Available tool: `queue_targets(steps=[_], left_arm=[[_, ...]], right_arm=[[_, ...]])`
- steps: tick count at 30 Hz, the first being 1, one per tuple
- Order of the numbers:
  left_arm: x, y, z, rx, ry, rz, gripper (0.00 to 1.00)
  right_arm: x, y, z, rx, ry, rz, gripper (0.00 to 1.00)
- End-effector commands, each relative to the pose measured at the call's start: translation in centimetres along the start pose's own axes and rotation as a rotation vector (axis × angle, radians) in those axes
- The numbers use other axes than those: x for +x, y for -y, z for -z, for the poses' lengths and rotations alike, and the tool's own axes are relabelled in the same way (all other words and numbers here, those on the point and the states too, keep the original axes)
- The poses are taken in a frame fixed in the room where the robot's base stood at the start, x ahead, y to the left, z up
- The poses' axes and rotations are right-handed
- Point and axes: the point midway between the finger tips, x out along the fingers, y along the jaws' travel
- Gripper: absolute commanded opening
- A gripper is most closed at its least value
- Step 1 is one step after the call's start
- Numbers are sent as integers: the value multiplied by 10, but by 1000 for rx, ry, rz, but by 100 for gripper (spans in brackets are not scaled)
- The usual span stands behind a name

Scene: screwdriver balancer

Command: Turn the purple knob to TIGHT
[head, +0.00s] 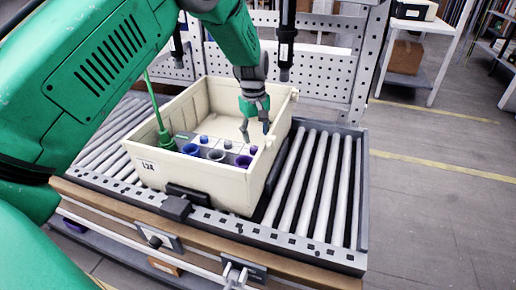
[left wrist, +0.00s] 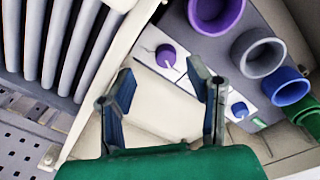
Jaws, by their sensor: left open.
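The small purple knob (left wrist: 166,55) sits on a pale panel strip inside the cream crate (head: 215,180). In the head view the purple knob (head: 254,149) is at the right end of a row of knobs. A thin mark shows beside it, but I cannot read any label or its setting. My left gripper (head: 255,131) is open inside the crate, above and behind the knob row. In the left wrist view its two fingers (left wrist: 162,76) are apart, with the knob showing between and beyond their tips. I see no contact. My right gripper is not in view.
Purple (left wrist: 214,12), grey (left wrist: 262,55), blue and green cups line the panel. A green screwdriver (head: 163,135) stands upright at the left. A dark tool (head: 287,45) hangs behind the crate. The crate sits on a roller conveyor (head: 315,185), whose right side is clear.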

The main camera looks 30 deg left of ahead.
Motion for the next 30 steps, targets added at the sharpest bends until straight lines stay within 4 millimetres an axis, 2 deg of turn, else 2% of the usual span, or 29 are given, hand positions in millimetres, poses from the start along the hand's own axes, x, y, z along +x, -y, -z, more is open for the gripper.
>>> queue_targets(steps=[3, 9, 13, 22, 26, 30], left_arm=[[26, 3, 3, -2, 4, 0, 46], [50, 2, 0, -1, -1, -2, 46], [57, 0, -2, 0, -4, -1, 46], [59, 0, -2, -1, -3, -2, 46], [60, 0, -1, -2, -1, -4, 0], [60, -1, 0, -1, -2, -4, 0]], right_arm=[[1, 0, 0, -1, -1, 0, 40], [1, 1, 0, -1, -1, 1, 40], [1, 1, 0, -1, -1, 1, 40], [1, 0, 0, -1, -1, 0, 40], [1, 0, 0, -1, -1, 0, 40], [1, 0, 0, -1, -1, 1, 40]])
